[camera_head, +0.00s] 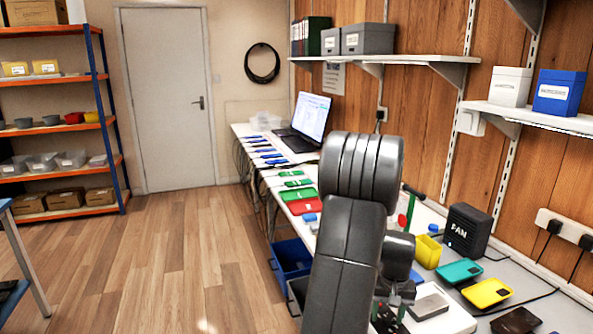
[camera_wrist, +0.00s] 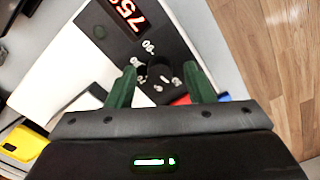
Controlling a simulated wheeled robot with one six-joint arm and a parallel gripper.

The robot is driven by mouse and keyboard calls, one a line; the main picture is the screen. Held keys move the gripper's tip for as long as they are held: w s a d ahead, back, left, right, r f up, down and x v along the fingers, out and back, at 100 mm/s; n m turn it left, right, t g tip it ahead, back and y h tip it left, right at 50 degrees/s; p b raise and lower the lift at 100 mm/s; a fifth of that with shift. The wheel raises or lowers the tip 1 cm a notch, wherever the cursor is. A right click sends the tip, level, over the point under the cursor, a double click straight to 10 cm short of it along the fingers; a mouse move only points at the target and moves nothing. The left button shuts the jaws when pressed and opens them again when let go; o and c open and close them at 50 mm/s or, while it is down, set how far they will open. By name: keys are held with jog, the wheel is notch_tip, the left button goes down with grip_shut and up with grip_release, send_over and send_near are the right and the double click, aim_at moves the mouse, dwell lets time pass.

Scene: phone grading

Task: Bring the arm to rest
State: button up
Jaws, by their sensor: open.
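My arm rises in the middle of the head view and bends over, with its wrist hanging down over the bench (camera_head: 560,310). My gripper (camera_wrist: 160,70) shows in the wrist view as two green fingers spread apart, with nothing held between them. Behind and between the fingers is a black panel (camera_wrist: 125,42) with a red digital display and dark round knobs, on a white unit (camera_wrist: 60,72). I cannot tell whether the fingers touch it. In the head view my arm hides part of the bench.
Green and red trays (camera_head: 305,205) and a laptop (camera_head: 306,120) lie farther back. The wooden floor (camera_head: 150,260) at left is clear.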

jog(key=m, duration=0.6)
dwell(0.5)
jog(key=shift+a, duration=0.15)
